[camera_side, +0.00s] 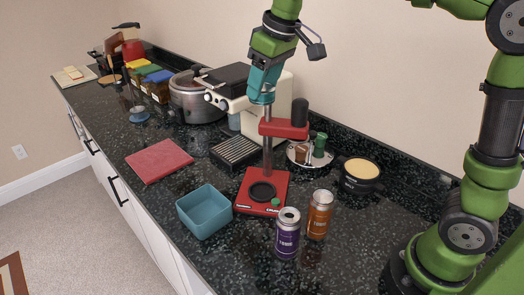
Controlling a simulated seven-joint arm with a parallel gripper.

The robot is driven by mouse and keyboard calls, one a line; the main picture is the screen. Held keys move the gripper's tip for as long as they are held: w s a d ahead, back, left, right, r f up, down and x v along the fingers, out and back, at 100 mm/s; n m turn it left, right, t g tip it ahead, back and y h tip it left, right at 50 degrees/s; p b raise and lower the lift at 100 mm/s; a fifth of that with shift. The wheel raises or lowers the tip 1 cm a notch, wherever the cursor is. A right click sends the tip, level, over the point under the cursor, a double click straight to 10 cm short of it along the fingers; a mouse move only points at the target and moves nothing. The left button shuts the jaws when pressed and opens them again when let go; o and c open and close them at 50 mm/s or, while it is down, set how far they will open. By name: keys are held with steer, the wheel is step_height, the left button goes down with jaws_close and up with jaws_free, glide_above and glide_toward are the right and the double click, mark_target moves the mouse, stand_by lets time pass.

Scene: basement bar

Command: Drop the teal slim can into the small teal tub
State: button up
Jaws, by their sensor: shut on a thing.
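The teal slim can (264,82) is in the side view at upper middle, held high above the counter with its silver end downward. It is nearly upright, with a slight tilt. My gripper (268,56) is shut around the upper part of the can; the fingers are hard to make out. The small teal tub (203,213) is an open square box on the counter, lower and to the left of the can. The part of its floor that shows is empty. The can is well above the tub and not over it in the picture.
A red press stand (263,193) with a tall post stands right of the tub, its post below the can. Purple (287,236) and orange (319,215) cans stand to its right. A red mat (158,160) lies behind the tub; a coffee machine (232,90) stands behind.

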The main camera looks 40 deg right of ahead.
steer(key=shift+r, duration=0.4)
steer(key=shift+a+f, duration=0.1)
steer(key=shift+f, duration=0.25)
steer(key=shift+w+a+f+n+g+y, duration=0.3)
steer(key=shift+w+a+f+n, duration=0.5)
steer(key=shift+a+f+n, duration=2.15)
steer(key=shift+w+a+f+n+g+y, duration=0.2)
steer(key=shift+w+a+f, duration=0.9)
steer(key=shift+f, duration=4.05)
steer(key=shift+w+a+f+n+g+y, duration=0.4)
steer(key=shift+a+f+n, duration=0.95)
steer(key=shift+a+f, duration=1.95)
steer(key=shift+w+d+f, duration=0.1)
steer(key=shift+d+f, duration=0.6)
steer(key=shift+d, duration=0.1)
steer(key=o, duration=1.2)
steer(key=shift+c, duration=0.2)
